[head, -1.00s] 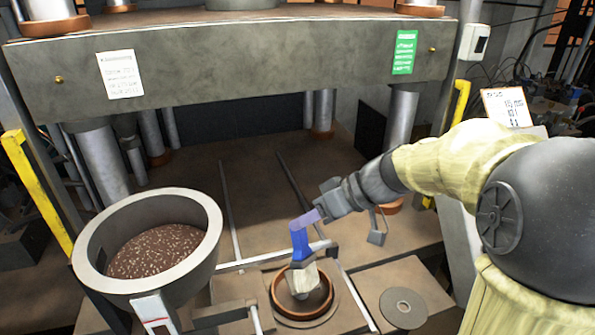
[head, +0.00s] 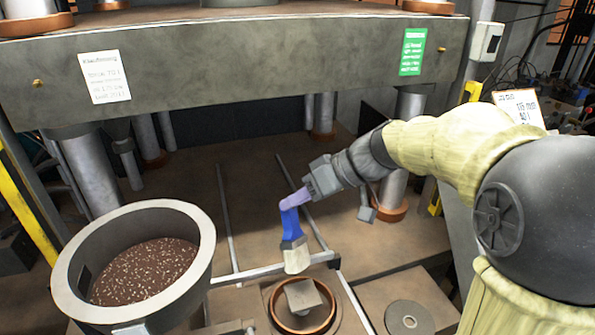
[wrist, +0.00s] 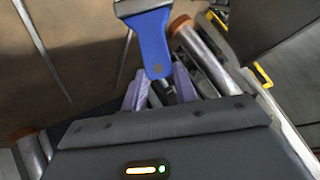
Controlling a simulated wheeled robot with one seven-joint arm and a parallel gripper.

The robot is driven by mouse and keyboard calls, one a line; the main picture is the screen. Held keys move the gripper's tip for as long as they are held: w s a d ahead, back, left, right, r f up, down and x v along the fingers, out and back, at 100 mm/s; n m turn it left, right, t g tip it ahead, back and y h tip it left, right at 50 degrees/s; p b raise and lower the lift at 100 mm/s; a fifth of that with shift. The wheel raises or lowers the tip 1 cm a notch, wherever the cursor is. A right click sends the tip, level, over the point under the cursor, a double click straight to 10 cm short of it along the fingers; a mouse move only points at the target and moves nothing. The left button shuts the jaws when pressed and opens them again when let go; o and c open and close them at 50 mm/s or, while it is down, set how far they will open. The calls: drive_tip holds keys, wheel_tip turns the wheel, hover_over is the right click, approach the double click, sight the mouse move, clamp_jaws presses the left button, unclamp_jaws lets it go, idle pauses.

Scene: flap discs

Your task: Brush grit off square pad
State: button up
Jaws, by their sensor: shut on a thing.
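My gripper (head: 297,198) is shut on the blue handle of a brush (head: 293,225). The brush hangs with its pale bristles down, and in the head view the bristle end appears just above the square pad. The square pad (head: 303,296) is a small grey-brown block inside a round copper-rimmed ring (head: 275,318). I cannot make out grit on its top. In the wrist view the blue handle (wrist: 152,45) runs up from between the purple fingertips (wrist: 158,88); the bristles are out of frame there.
A large round bowl (head: 207,235) of brown speckled grain stands at the left. A grey disc with a hole (head: 402,318) lies on the right plate. A heavy press beam (head: 250,70) spans above, with columns behind. Metal rails cross the bed behind the ring.

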drive_tip(key=shift+s+r, duration=0.2)
drive_tip(key=shift+r, duration=0.45)
drive_tip(key=shift+w+r+p, duration=0.15)
drive_tip(key=shift+r+p, duration=0.45)
drive_tip(key=shift+r, duration=0.1)
wheel_tip(320, 180, up, 2)
drive_tip(key=shift+r+p, duration=0.1)
drive_tip(key=shift+p, duration=0.45)
drive_tip(key=shift+w+r, duration=0.1)
drive_tip(key=shift+s, duration=0.2)
drive_tip(key=shift+a, duration=0.2)
drive_tip(key=shift+s+a+f+b, duration=0.2)
drive_tip(key=shift+a+f+b, duration=0.2)
drive_tip(key=shift+a, duration=0.15)
